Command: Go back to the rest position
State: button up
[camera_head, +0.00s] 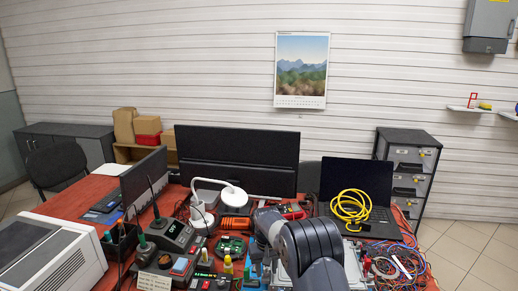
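My arm rises from the bottom edge right of centre, its dark rounded links over the front of the red-brown bench (77,203). No fingers of my gripper can be made out; the arm links and the clutter hide that area. A yellow coiled hose or cable (351,207) lies on the open black laptop (378,222), to the right of my arm. A tangle of red, blue and white cables (400,262) lies at the bench's right end.
Soldering stations (170,235), a white lamp (233,195) and a green circuit board (231,246) crowd the bench left of my arm. A wide black monitor (237,155) stands behind. A grey drawer cabinet (408,165) is at right; bare tiled floor (470,250) lies beside it.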

jog(key=m+p, duration=0.2)
jog(key=m, duration=0.2)
jog(key=shift+r, duration=0.2)
jog(key=m+p, duration=0.3)
jog(key=shift+r+b, duration=0.4)
jog(key=shift+r, duration=0.4)
jog(key=shift+d, duration=0.1)
